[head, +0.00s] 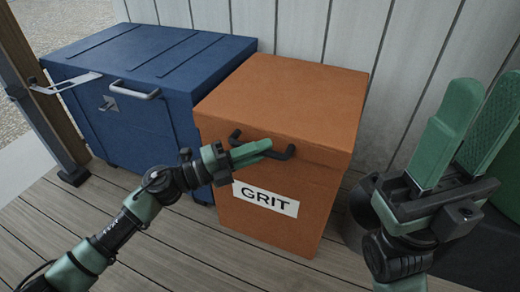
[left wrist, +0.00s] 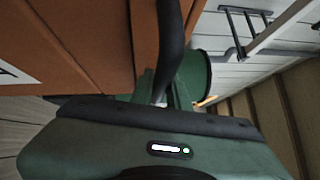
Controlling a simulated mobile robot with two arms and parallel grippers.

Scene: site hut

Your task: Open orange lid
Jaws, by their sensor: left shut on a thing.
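The orange box (head: 265,195) labelled GRIT stands on the decking, and its orange lid (head: 290,95) is down. A black bar handle (head: 287,153) is on the lid's front edge. My left gripper (head: 258,149) is shut on this handle, its green fingers hiding part of the bar. In the left wrist view the dark handle (left wrist: 172,40) runs down between the fingers (left wrist: 165,95), beside the orange front. My right gripper (head: 484,98) is raised at the right, fingers apart and empty, clear of the box.
A blue chest (head: 150,70) with a grey handle stands close to the box's left. A pale plank wall (head: 300,30) is right behind both. A wooden post (head: 45,90) is at the far left. Decking (head: 200,250) in front is clear.

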